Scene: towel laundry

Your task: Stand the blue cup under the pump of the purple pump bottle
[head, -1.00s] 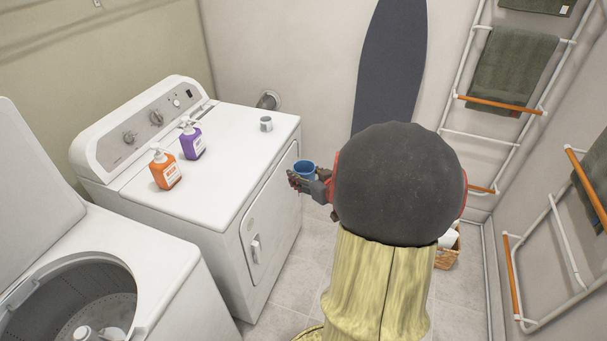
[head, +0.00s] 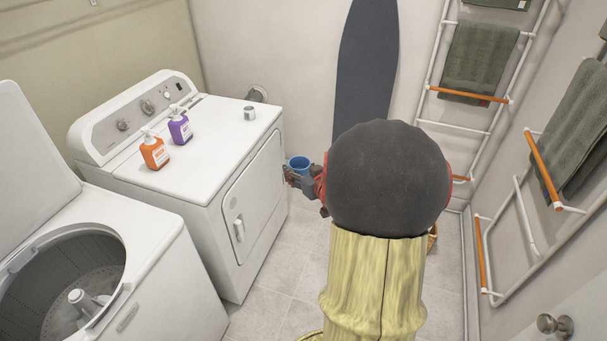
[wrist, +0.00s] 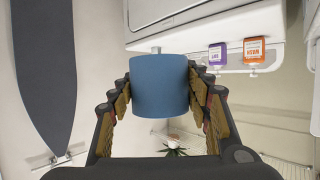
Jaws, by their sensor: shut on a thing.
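The blue cup (head: 299,163) is held upright by my gripper (head: 293,177), off the right side of the dryer. In the wrist view the blue cup (wrist: 160,86) sits between the two fingers of my gripper (wrist: 160,92), which is shut on it. The purple pump bottle (head: 180,127) stands on the dryer top near the control panel. It also shows in the wrist view (wrist: 217,55). Its pump is at its top; the space under the spout is small in the picture.
An orange pump bottle (head: 154,151) stands on the dryer (head: 215,145) left of the purple one. An open washer (head: 150,255) is at the left. An ironing board (head: 366,70) leans at the back wall.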

